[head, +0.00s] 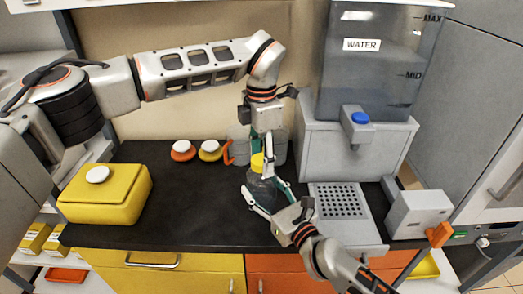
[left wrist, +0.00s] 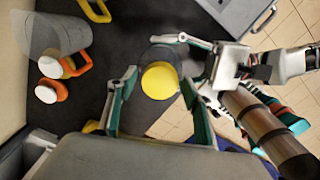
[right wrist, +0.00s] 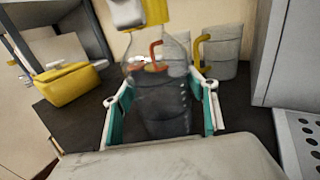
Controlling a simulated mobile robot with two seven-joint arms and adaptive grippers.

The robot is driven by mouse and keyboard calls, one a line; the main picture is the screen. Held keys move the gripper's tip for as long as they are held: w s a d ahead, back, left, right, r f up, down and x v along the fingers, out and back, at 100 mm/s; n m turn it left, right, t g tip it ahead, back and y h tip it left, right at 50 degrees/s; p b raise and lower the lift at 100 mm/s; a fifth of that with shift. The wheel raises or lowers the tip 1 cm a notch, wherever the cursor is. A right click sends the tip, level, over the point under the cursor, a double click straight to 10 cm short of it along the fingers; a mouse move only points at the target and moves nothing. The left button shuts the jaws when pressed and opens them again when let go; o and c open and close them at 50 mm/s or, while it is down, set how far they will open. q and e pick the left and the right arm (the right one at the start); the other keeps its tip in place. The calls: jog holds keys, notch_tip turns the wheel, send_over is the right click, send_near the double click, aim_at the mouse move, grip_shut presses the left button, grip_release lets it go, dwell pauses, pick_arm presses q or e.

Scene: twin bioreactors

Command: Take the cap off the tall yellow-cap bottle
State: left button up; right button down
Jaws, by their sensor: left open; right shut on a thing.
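The tall bottle (head: 262,190) is clear grey with a yellow cap (head: 257,162) and stands upright near the counter's front. The cap is on its top; in the left wrist view the cap (left wrist: 160,80) shows from above. My right gripper (right wrist: 160,106) is shut on the bottle body (right wrist: 158,105), one finger on each side. My left gripper (head: 268,158) points down from above at the cap. In the left wrist view its open fingers (left wrist: 160,88) lie on either side of the cap, with gaps visible.
A water dispenser (head: 345,155) with a drip grate stands to the right. Translucent mugs (head: 237,143) stand behind the bottle. An orange (head: 182,155) and a yellow (head: 210,155) white-capped container sit at the back. A yellow canister (head: 105,200) is at left; dark counter between is clear.

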pick_arm(q)
jog(key=c, duration=1.1)
jog(key=n, duration=0.6)
jog(key=shift+r, duration=0.3)
jog(key=shift+r, duration=0.8)
jog(key=shift+r, duration=0.1)
